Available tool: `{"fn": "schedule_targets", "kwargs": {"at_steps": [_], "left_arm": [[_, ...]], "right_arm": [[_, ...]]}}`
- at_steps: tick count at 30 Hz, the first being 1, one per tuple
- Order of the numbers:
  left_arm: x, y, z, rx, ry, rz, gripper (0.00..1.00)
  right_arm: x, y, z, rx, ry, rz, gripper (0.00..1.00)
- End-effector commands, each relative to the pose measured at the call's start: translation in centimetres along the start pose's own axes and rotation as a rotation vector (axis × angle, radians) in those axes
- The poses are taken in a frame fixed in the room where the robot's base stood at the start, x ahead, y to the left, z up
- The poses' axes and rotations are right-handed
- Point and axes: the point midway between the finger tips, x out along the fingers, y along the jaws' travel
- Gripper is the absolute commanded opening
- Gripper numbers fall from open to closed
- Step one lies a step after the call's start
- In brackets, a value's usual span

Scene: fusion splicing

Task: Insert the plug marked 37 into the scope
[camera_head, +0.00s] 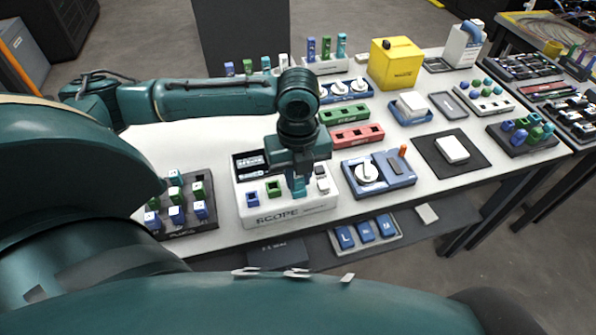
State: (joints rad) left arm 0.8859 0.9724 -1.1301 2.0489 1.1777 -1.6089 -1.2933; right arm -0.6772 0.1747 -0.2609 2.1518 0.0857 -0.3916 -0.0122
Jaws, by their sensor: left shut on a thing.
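The scope (262,220) is a white box near the front edge of the table, with its name on the front face. A dark display, a blue port (252,199), a green port (273,188) and a white part (322,185) show on its top. My left gripper (299,190) points down over the scope, between the green port and the white part. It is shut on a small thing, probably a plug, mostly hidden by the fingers. I cannot read a number on it or tell whether it is in a port. My right gripper is not in view.
A dark rack (190,228) of green and blue plugs with white tops stands left of the scope. A blue unit with a round dial (367,173) stands close on the right. Red (357,136) and green (344,114) blocks lie behind. A yellow box (395,66) stands farther back.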

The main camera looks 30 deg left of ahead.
Motion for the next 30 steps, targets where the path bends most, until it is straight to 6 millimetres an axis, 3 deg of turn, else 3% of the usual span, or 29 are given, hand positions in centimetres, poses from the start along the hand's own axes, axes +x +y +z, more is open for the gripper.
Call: {"fn": "schedule_targets", "kwargs": {"at_steps": [13, 14, 21, 23, 30], "left_arm": [[0.13, 0.01, -0.03, 0.001, 0.0, 0.0, 0.03], [0.12, 0.01, -0.03, 0.001, 0.0, 0.0, 0.2], [0.11, 0.01, -0.02, 0.0, 0.0, 0.0, 0.4], [0.1, 0.01, -0.01, 0.0, 0.0, 0.0, 0.45], [0.11, 0.01, -0.01, 0.0, 0.0, 0.0, 0.45]], "right_arm": [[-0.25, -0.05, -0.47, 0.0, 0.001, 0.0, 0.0], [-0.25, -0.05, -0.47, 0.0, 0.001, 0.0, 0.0], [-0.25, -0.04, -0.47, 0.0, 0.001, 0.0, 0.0], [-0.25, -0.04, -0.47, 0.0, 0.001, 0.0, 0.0], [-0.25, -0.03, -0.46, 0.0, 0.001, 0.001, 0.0]]}}
